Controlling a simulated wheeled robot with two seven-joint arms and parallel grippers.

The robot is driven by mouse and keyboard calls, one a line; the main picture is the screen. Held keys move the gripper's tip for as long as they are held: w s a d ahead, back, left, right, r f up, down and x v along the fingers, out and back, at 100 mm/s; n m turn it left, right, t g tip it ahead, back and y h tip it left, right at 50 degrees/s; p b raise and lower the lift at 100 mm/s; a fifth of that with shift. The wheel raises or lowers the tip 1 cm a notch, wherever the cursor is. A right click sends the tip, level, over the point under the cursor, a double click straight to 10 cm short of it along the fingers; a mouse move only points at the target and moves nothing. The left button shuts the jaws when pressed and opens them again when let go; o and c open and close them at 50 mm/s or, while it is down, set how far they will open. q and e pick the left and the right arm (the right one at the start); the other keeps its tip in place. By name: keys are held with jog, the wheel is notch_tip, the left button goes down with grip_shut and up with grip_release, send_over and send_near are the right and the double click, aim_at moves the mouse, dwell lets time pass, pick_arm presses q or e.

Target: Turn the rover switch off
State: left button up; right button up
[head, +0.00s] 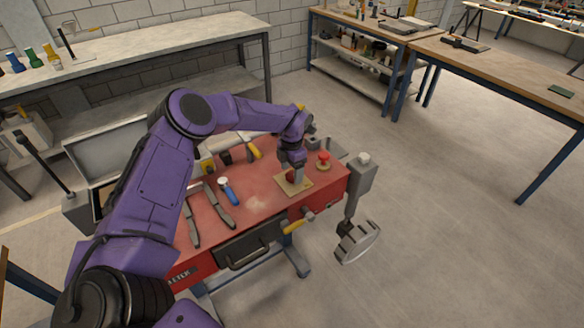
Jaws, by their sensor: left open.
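A square tan plate (304,188) lies on the red bench top, with a small red part (290,176) on it that looks like a switch. My left gripper (293,177) is open and points down right over this red part. Its fingers hide much of the part, so I cannot tell whether they touch it or how the switch is set. A red mushroom-shaped button (323,157) stands just to the right of my left gripper. No label marks which one is the rover switch. My right gripper is not in view.
The red bench (262,203) carries pliers-like tools (218,207), a blue-handled tool (229,191) and yellow-handled tools (254,149) left of my gripper. The floor (450,230) to the right is clear.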

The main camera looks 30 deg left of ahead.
pick_arm(q)
jog(key=shift+w+f, duration=0.25)
jog(key=shift+f, duration=0.5)
jog(key=shift+s+r, duration=0.15)
jog(key=shift+s, duration=0.1)
jog(key=shift+c, duration=1.2)
jog(key=c, duration=0.8)
jog(key=shift+f+n+b, duration=0.2)
jog(key=shift+n+b, duration=0.2)
jog(key=shift+b, duration=0.45)
jog(key=n+b, duration=1.3)
jog(key=b, duration=0.1)
jog(key=shift+b, duration=0.3)
jog(key=shift+r+n+b, duration=0.2)
jog(key=shift+n+b, duration=1.55)
jog(key=shift+n, duration=0.25)
